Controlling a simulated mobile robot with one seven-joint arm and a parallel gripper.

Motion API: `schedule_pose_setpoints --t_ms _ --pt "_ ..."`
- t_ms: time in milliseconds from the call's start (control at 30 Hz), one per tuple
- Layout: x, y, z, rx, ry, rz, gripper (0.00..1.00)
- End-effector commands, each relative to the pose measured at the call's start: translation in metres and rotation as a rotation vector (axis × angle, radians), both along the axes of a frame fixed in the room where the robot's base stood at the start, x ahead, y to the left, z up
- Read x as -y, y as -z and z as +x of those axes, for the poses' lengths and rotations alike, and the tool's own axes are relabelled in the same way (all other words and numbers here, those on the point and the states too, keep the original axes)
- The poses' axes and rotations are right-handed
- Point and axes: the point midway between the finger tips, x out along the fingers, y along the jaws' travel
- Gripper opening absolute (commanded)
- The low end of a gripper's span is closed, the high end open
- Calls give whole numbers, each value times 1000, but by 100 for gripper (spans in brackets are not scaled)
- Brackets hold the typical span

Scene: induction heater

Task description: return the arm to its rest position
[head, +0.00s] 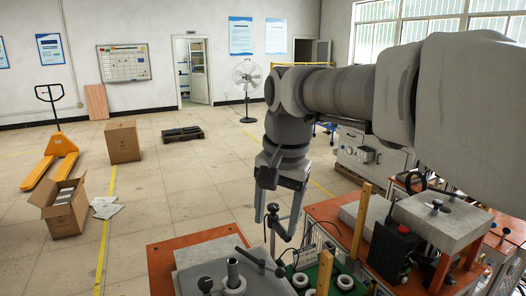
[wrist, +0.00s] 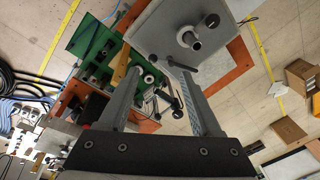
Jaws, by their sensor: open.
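My gripper (head: 279,226) points down from my outstretched arm in the head view. It hangs at the near edge of the workbench, above and behind the grey plate (head: 205,279) with its upright metal post (head: 233,272). In the wrist view the two fingers of my gripper (wrist: 158,72) are spread apart, with nothing between them. The grey plate (wrist: 160,30) and its post (wrist: 190,40) show beyond the fingertips there. The gripper looks clear of the bench parts, though its exact height above them is hard to tell.
An orange-topped bench (head: 330,212) with a grey block (head: 442,218) and a black box (head: 388,245) stands at the right. A green tray (head: 333,284) with metal rings is at the front. Open floor (head: 190,190) lies left, with cardboard boxes (head: 123,142) and a yellow pallet truck (head: 60,150) farther off.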

Motion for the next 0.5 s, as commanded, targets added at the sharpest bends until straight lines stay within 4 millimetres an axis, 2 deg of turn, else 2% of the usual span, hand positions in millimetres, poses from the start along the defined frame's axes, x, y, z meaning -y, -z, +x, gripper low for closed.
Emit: schedule_pose_setpoints --t_ms 33,200,500 --pt "14 -1 -11 26 -22 3 65" --pt "50 3 -45 117 -113 -6 65" --pt "97 30 -108 273 -269 -90 65"
